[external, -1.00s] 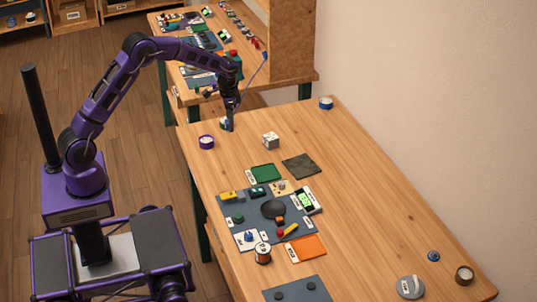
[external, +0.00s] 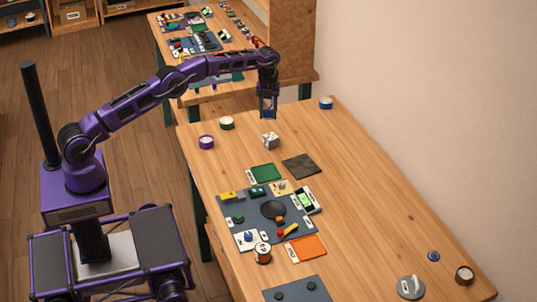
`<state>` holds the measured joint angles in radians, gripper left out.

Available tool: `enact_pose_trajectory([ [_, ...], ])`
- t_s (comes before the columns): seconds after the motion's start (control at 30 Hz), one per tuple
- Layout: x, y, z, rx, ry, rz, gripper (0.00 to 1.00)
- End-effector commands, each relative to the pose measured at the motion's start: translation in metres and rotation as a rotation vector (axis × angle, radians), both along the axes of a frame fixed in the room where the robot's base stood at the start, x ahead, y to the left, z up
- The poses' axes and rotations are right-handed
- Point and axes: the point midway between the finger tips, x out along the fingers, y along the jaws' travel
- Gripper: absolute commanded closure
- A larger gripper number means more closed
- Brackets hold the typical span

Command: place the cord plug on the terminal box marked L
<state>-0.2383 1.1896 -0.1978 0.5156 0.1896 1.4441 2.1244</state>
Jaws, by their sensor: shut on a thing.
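My gripper (external: 267,113) hangs fingers down above the far part of the wooden table, behind the pale cube. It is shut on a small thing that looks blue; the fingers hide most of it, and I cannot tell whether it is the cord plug. A pale grey-white cube (external: 270,141) with dark marks stands on the table just below my gripper in the picture, apart from it. A grey round piece (external: 410,287) with a white label lies at the near right. Labels are too small to read, so I cannot tell which thing is the terminal box marked L.
A green-sided roll (external: 227,123), a purple roll (external: 206,142) and a blue roll (external: 326,103) stand at the far end. The right side is mostly clear.

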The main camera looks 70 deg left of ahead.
Motion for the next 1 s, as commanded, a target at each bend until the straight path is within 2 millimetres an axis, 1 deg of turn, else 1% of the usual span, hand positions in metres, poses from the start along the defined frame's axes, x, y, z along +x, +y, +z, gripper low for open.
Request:
enact_pose_trajectory([
  [0.1, 0.005, 0.0, 0.001, -0.002, 0.001, -0.17, 1.0],
  [0.2, 0.006, 0.001, 0.002, -0.004, 0.001, -0.274, 1.0],
  [0.37, 0.007, 0.002, -0.001, -0.005, 0.003, -0.36, 1.0],
  [0.6, 0.007, 0.002, -0.033, -0.005, 0.004, -0.374, 1.0],
  [0.77, 0.007, 0.002, -0.045, -0.006, 0.003, -0.373, 1.0],
  [0.9, 0.007, 0.002, -0.066, -0.005, 0.004, -0.373, 1.0],
  [1.0, 0.007, 0.002, -0.077, -0.006, 0.003, -0.372, 1.0],
])
